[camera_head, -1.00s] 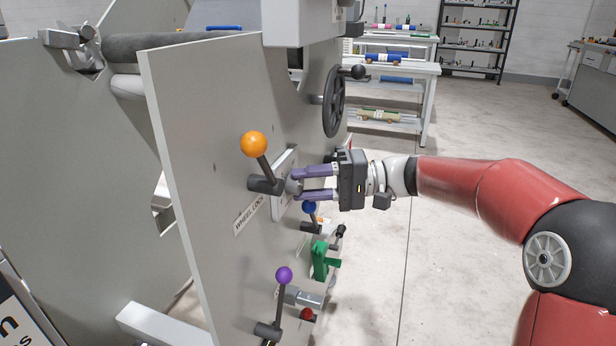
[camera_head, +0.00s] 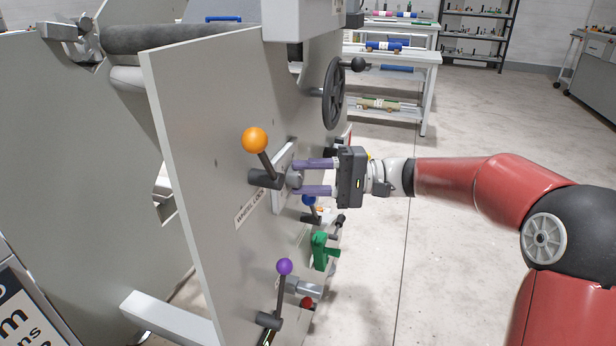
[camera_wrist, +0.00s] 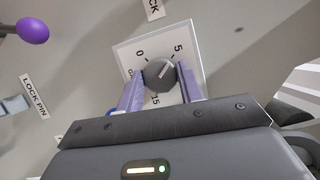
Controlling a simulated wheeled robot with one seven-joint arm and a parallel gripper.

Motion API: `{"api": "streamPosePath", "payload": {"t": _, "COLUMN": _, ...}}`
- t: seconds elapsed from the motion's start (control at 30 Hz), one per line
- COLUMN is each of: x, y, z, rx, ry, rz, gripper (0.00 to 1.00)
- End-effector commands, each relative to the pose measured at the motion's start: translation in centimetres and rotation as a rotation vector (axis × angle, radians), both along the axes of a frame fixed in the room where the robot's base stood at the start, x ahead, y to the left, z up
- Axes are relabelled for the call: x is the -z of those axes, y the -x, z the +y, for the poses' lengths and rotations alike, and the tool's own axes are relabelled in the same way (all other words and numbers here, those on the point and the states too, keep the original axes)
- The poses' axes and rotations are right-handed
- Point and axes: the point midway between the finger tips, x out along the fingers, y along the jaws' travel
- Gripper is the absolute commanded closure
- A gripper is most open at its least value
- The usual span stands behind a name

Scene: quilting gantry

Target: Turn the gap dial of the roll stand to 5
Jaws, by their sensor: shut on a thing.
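My gripper (camera_wrist: 164,76) is shut on the dial, one purple finger on each side. In the head view my gripper (camera_head: 296,177) reaches in from the right, level with the dial (camera_head: 294,180), which is partly hidden by the fingers. The 10 mark is not visible.
An orange-knobbed wheel lock lever (camera_head: 255,141) stands just left of the dial. A black handwheel (camera_head: 334,93) is above. A blue knob (camera_head: 309,200), green handle (camera_head: 321,252) and purple-knobbed lever (camera_head: 284,267) are below. Open floor lies to the right.

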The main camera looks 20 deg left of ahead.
Motion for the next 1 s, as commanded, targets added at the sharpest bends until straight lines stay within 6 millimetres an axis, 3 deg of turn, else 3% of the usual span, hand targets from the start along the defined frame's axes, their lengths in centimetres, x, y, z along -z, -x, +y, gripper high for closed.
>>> {"api": "streamPosePath", "payload": {"t": 0.03, "x": 0.1, "y": -0.1, "z": -0.1, "rx": 0.004, "ry": 0.0, "rz": 0.0, "gripper": 0.59}}
{"api": "streamPosePath", "payload": {"t": 0.17, "x": 0.0, "y": -0.1, "z": -0.1, "rx": 0.003, "ry": 0.0, "rz": 0.0, "gripper": 0.42}}
{"api": "streamPosePath", "payload": {"t": 0.5, "x": 0.0, "y": -0.2, "z": -0.4, "rx": 0.002, "ry": 0.001, "rz": -0.001, "gripper": 0.41}}
{"api": "streamPosePath", "payload": {"t": 1.0, "x": 0.3, "y": -2.4, "z": -7.1, "rx": 0.004, "ry": 0.001, "rz": -0.001, "gripper": 0.41}}
